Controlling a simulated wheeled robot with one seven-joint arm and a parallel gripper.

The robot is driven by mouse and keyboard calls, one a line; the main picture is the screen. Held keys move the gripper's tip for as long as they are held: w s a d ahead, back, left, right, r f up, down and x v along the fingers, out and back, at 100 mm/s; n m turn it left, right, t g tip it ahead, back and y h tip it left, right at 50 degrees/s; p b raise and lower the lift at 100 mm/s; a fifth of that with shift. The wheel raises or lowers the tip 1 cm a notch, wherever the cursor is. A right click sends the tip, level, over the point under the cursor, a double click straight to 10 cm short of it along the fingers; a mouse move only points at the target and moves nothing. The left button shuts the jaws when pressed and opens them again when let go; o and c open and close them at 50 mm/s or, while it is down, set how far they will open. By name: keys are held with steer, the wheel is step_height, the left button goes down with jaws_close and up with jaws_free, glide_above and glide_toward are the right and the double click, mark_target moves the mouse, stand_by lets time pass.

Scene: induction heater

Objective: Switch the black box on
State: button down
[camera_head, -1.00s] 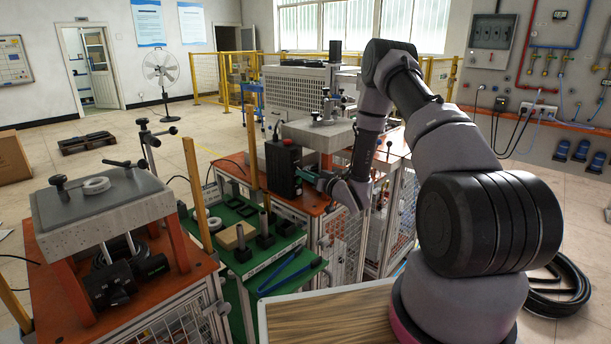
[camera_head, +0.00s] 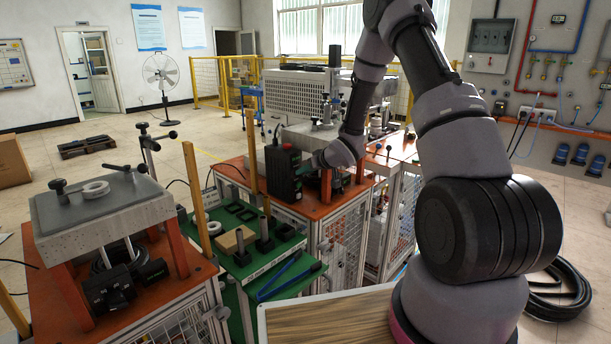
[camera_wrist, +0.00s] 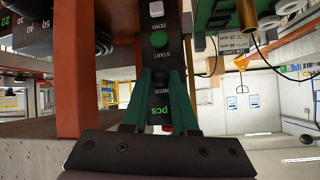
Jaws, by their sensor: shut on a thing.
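The black box (camera_head: 283,175) stands upright on the orange-topped bench, with a red button on its top. In the wrist view its panel (camera_wrist: 160,55) carries a white button (camera_wrist: 156,9), a green button (camera_wrist: 158,40) and printed labels, including START and one that reads like POWER. My gripper (camera_head: 304,168) is at the right side of the box. In the wrist view its green fingers (camera_wrist: 163,76) converge on a small dark knob by the POWER label. They are shut on it. The fingers partly hide the knob, and its setting cannot be told.
An orange post (camera_wrist: 74,70) stands close to the left of my fingers in the wrist view. The green table (camera_head: 235,268) with small parts stands in front of the bench. A grey press (camera_head: 95,212) stands at the left. Open floor lies behind.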

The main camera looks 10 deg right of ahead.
steer(key=shift+w+a+r+g+h, duration=0.15)
steer(key=shift+r+g+h, duration=0.2)
steer(key=shift+g, duration=0.25)
steer(key=shift+w+r+g+h, duration=0.1)
steer(key=shift+r+g+h, duration=0.1)
steer(key=shift+g+h, duration=0.35)
steer(key=c, duration=0.7)
jaws_free()
steer(key=v, duration=1)
steer(key=shift+r, duration=0.35)
steer(key=shift+s, duration=0.15)
